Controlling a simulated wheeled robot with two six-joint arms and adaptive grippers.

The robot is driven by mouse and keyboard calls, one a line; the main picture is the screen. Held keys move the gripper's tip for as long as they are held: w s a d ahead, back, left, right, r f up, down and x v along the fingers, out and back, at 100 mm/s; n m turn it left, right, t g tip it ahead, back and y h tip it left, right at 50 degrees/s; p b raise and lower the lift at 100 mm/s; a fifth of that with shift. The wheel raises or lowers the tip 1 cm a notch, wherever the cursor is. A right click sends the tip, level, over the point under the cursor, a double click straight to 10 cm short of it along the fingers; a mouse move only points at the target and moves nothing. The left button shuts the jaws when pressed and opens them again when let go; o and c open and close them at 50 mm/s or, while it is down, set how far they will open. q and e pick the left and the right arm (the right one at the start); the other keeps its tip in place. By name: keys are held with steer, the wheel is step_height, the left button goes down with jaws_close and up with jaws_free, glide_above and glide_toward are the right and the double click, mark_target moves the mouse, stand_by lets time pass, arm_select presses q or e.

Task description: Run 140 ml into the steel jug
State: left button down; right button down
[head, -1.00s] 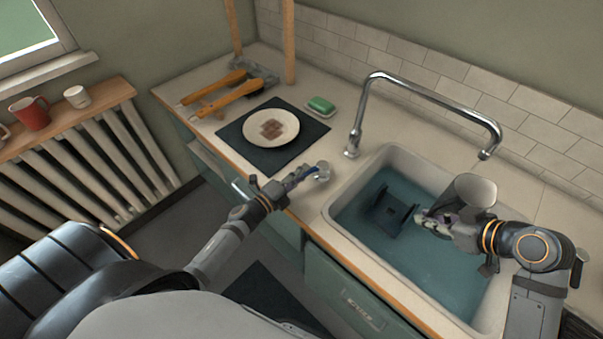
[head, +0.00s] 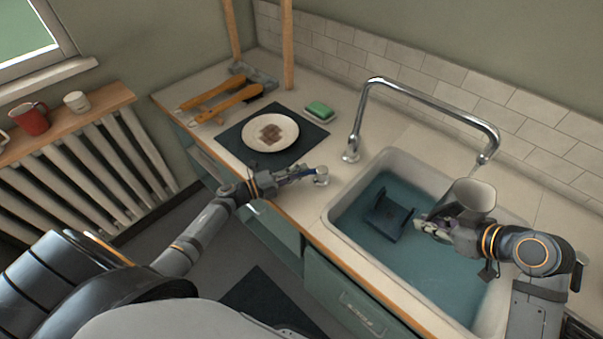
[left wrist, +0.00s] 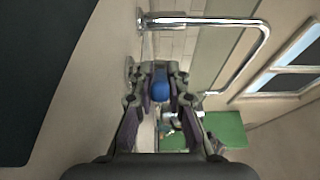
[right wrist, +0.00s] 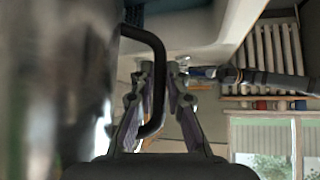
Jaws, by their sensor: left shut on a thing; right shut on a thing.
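The steel jug (head: 470,198) is held over the sink, its open top below the end of the tap spout (head: 487,157). My right gripper (head: 430,226) is shut on the jug's dark handle, seen between the fingers in the right wrist view (right wrist: 157,80). A thin, faint streak shows between spout and jug; I cannot clearly tell whether it is water. The level inside the jug is hidden. My left gripper (head: 310,174) is shut on the small tap knob (head: 321,177) on the counter; its blue part (left wrist: 160,90) shows between the fingers in the left wrist view.
The sink (head: 339,228) has a teal basin with a dark rack (head: 390,214) in it. Left of the tap are green soap (head: 320,108) on a dish, a plate (head: 287,138) on a dark mat (head: 233,138), and wooden-handled tools (head: 225,98). A red mug (head: 33,120) stands far left.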

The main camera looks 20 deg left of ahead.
arm_select(q)
steer(key=c, duration=1.3)
jaws_free()
steer(key=shift+s, duration=0.1)
steer(key=v, duration=1.1)
steer(key=shift+s+a, duration=0.3)
